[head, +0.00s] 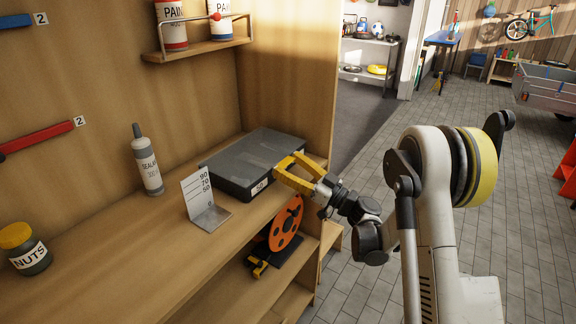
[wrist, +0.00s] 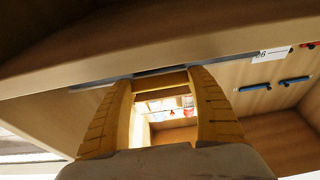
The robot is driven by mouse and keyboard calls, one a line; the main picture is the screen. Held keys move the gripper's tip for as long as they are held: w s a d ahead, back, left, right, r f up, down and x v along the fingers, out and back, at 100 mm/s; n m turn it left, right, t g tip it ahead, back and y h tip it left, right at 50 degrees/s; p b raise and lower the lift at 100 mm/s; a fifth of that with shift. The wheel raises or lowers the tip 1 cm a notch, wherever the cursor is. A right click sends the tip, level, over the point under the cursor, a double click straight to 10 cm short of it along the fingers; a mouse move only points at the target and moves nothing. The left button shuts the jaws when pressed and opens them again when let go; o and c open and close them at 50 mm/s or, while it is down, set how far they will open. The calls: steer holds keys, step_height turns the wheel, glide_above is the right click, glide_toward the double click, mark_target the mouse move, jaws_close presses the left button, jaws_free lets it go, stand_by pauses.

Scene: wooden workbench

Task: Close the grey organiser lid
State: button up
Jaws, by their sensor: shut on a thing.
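The grey organiser (head: 232,178) is a dark, flat box on the bench top near its right end, with a 50 label on its front. Its lid (head: 255,150) looks flat on top; I cannot tell whether a small gap is left. My gripper (head: 285,163) has yellow fingers and reaches in from the right to the organiser's front right edge. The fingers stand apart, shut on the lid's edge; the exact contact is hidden. The wrist view shows both fingers (wrist: 162,78) against a thin grey strip, with a gap between them.
A bent metal sign (head: 200,198) with 90, 70 and 50 stands left of the organiser. A sealant bottle (head: 147,165) and a nuts jar (head: 31,252) stand further left. An orange disc (head: 286,224) is on the shelf below. Paint cans (head: 171,28) stand on a rack above.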

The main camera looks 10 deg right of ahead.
steer(key=o, duration=1.5)
steer(key=shift+f, duration=0.15)
steer(key=v, duration=1.2)
